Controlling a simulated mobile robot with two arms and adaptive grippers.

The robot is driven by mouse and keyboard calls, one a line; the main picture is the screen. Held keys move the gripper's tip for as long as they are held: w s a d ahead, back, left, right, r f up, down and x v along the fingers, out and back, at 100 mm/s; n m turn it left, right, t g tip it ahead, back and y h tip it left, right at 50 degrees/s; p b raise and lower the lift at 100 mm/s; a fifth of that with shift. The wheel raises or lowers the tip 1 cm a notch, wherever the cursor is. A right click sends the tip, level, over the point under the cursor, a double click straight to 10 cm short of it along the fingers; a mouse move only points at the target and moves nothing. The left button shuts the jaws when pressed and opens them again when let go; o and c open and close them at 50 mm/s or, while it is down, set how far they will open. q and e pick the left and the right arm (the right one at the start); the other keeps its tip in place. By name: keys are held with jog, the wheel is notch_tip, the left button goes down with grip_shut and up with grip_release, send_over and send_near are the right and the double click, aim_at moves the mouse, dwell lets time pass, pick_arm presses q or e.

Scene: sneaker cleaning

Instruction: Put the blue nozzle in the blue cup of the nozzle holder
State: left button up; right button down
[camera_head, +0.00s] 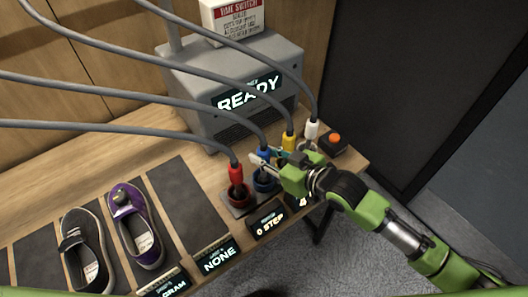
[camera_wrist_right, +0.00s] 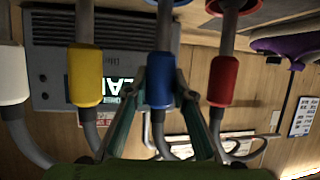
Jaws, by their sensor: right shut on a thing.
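The blue nozzle (camera_head: 264,154) hangs on a grey hose in the head view, and it also shows in the middle of the right wrist view (camera_wrist_right: 159,88). My right gripper (camera_head: 268,159) is shut on it, one finger on each side, as the wrist view (camera_wrist_right: 160,92) shows. The blue cup (camera_head: 265,184) of the nozzle holder is just below the nozzle. The fingers partly hide the space between nozzle and cup, so I cannot tell whether the tip is inside. My left gripper is not in view.
The red nozzle (camera_head: 236,173) stands at the red cup (camera_head: 239,196), close on the left. The yellow nozzle (camera_head: 288,143) and white nozzle (camera_head: 311,130) stand close on the right. A grey machine reading READY (camera_head: 205,100) is behind. Hoses cross above. Two shoes lie left.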

jog(key=c, duration=1.7)
grip_release()
jog(key=shift+f, duration=0.1)
jog(key=shift+r, duration=0.2)
jog(key=shift+s+d, duration=0.2)
jog(key=shift+b+v, duration=1.15)
jog(key=shift+v, duration=4.6)
